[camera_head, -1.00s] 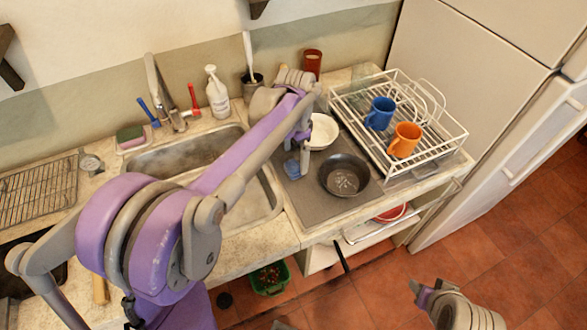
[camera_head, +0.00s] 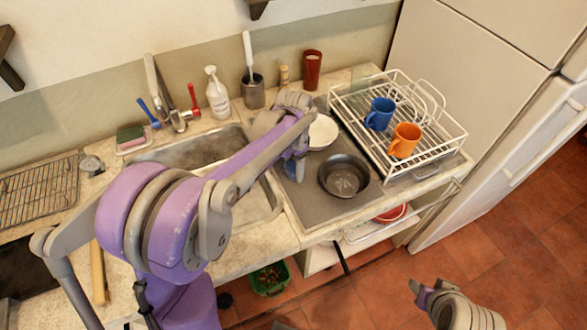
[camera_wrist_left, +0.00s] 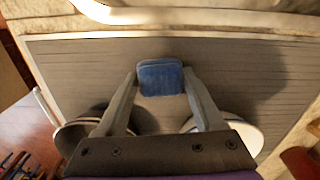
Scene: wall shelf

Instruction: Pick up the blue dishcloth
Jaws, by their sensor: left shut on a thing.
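The blue dishcloth (camera_wrist_left: 160,77) is a small folded piece between the fingertips of my left gripper (camera_wrist_left: 159,82) in the left wrist view. The fingers touch it at both sides. In the head view the left gripper (camera_head: 298,170) points down over the grey drainboard, right of the sink, and a little of the cloth (camera_head: 290,167) shows beside the fingers. I cannot tell whether the cloth still rests on the board. My right gripper (camera_head: 427,294) is low at the right, over the floor, away from the counter. Its jaw opening is unclear.
A dark pan (camera_head: 344,176) and a white bowl (camera_head: 322,132) stand close right of the left gripper. A white dish rack (camera_head: 440,155) holds a blue mug (camera_head: 380,113) and an orange mug (camera_head: 404,140). The sink (camera_head: 262,203) lies left. A soap bottle (camera_head: 217,95) stands behind.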

